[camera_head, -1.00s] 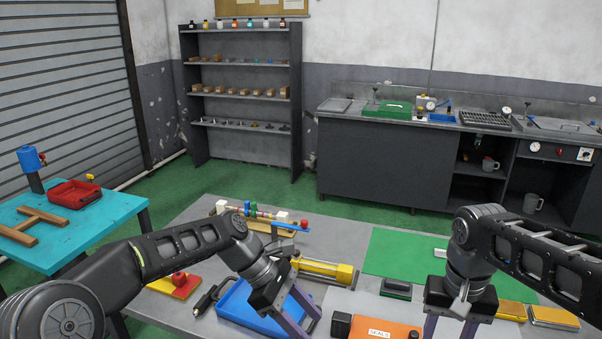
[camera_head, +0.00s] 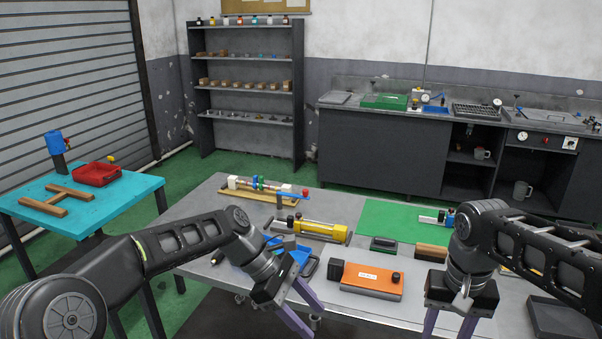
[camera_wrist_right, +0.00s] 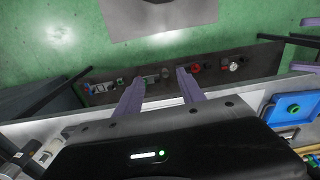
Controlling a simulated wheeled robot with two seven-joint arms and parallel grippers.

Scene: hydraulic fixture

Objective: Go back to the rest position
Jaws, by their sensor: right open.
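My left gripper (camera_head: 304,309) hangs in front of the near edge of the grey worktable (camera_head: 207,206) in the head view. Its purple fingers look apart with nothing between them. My right gripper (camera_head: 448,326) is at the lower right of the head view, its fingers pointing down. In the right wrist view its two purple fingers (camera_wrist_right: 158,88) are spread and empty. The fingertips of both grippers are partly cut off by the bottom of the head view.
The worktable holds an orange case (camera_head: 360,282), a yellow cylinder (camera_head: 322,230), a blue tray (camera_head: 298,254) and a green mat (camera_head: 385,226). A turquoise table (camera_head: 120,200) stands at left. A shelf (camera_head: 248,90) and dark counter (camera_head: 380,155) line the back.

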